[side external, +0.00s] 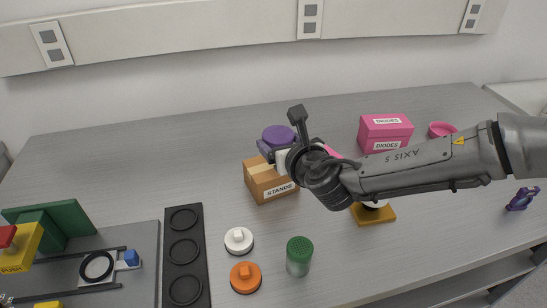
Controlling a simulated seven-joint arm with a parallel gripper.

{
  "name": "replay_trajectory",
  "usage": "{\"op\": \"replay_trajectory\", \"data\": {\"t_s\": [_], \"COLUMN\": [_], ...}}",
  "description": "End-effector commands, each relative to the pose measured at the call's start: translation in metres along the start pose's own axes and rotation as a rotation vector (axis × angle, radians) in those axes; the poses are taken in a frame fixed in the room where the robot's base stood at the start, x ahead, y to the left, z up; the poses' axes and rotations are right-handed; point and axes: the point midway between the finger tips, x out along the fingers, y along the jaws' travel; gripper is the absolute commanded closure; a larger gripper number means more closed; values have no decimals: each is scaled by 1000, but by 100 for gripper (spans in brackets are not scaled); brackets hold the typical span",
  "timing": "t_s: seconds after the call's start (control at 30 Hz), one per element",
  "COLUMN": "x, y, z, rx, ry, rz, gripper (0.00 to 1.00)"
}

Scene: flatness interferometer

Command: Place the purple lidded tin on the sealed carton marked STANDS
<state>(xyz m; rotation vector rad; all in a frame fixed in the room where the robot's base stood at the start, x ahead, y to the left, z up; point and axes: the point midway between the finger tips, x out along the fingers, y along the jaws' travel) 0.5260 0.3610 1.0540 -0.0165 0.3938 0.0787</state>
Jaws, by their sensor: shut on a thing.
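The purple lidded tin (278,133) is held in my gripper (272,150), with its round purple lid showing above the fingers. The tin is over or just behind the top of the sealed carton marked STANDS (272,185), a tan box with a white label. Whether the tin touches the carton top cannot be told, since my gripper hides its lower part. My gripper is shut on the tin, and my wrist covers the carton's right upper side.
Pink DIODES boxes (386,131) and a pink bowl (442,130) stand at the back right. A white knobbed disc (238,241), an orange one (246,278) and a green-topped jar (299,256) are in front. A black three-ring holder (184,262) is left. The back left table is clear.

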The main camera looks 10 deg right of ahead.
Motion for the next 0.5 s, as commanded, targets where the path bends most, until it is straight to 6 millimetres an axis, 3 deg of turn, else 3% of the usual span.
{"op": "replay_trajectory", "data": {"t_s": [0.3,0.5], "x": [26,35], "y": [10,10], "z": [-15,-39], "rx": [2,0], "ry": [-1,-1], "rz": [-1,-1], "gripper": [78,78]}}
